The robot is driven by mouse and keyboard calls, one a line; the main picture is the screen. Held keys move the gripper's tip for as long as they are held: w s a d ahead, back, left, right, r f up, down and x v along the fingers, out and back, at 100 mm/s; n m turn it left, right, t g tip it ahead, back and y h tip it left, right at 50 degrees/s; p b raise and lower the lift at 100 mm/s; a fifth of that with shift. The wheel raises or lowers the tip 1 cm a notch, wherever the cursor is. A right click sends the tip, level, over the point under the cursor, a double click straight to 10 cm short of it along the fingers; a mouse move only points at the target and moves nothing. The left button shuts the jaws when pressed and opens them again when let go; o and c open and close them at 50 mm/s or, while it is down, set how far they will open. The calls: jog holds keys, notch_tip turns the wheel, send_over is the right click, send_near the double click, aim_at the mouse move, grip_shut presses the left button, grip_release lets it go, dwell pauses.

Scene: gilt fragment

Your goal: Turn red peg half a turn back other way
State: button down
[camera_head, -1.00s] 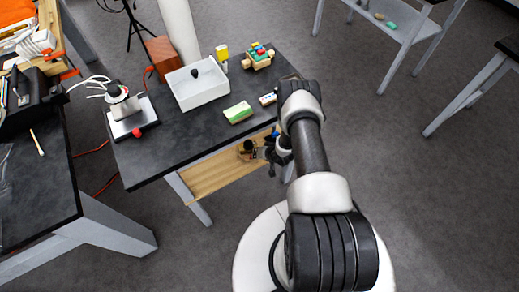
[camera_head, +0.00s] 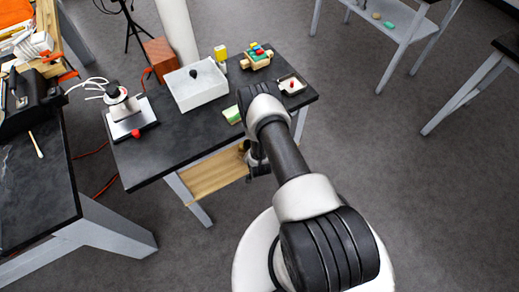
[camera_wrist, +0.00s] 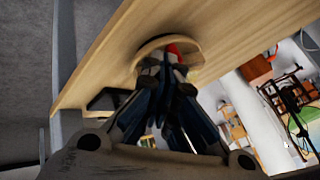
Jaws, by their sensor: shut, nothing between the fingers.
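A small red piece (camera_wrist: 173,49), which looks like the red peg, shows in the wrist view just past my fingertips. It stands at a curved wooden part (camera_wrist: 153,45) on a light wooden board, and my fingers hide most of it. My gripper (camera_wrist: 162,65) is shut with nothing between its fingers, its tips close to the red piece; I cannot tell whether they touch. In the head view my arm reaches down over the table's front edge and hides most of my gripper near the lower wooden shelf (camera_head: 215,172).
The dark table (camera_head: 165,150) holds a white box (camera_head: 200,92), a small white tray with a red item (camera_head: 291,85), a wooden block toy (camera_head: 258,56), a green-white block (camera_head: 232,114) and a device with a red knob (camera_head: 136,133). Open floor lies to the right.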

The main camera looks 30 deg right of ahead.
jog(key=shift+w+a+m+g+h+b, duration=0.25)
jog(key=shift+a+m+h+b, duration=0.25)
jog(key=shift+m, duration=0.45)
jog(key=shift+w+a+m+g+h+b, duration=0.1)
jog(key=shift+a+m+g+h+b, duration=0.15)
jog(key=shift+a+m+h+b, duration=0.5)
jog(key=shift+w+d+m, duration=0.1)
jog(key=shift+d+m, duration=0.2)
jog(key=shift+m, duration=0.2)
